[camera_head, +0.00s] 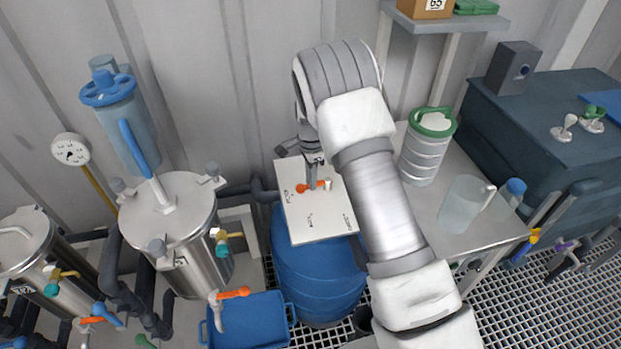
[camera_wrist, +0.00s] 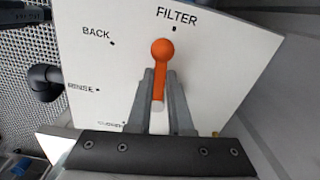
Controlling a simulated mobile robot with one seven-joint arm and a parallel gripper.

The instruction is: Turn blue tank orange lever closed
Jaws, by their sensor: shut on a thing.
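The blue tank (camera_head: 318,272) stands on the grating below a white panel (camera_head: 315,218) in the head view. An orange lever (camera_head: 303,188) sits on this panel. In the wrist view the lever (camera_wrist: 162,55) has a round knob, which lies just below the dot under the word FILTER on the panel (camera_wrist: 215,75). My gripper (camera_wrist: 161,75) is shut on the lever, with one finger on each side of its shaft. The words BACK and RINSE show to the left. A lower label is partly hidden by my gripper and unreadable.
Metal vessels (camera_head: 178,228) with hoses stand at the left. A blue tray (camera_head: 252,322) and another orange-handled valve (camera_head: 232,293) are left of the tank. A steel table (camera_head: 470,248) with a green-lidded container (camera_head: 424,150) and a clear jug (camera_head: 463,205) is at the right.

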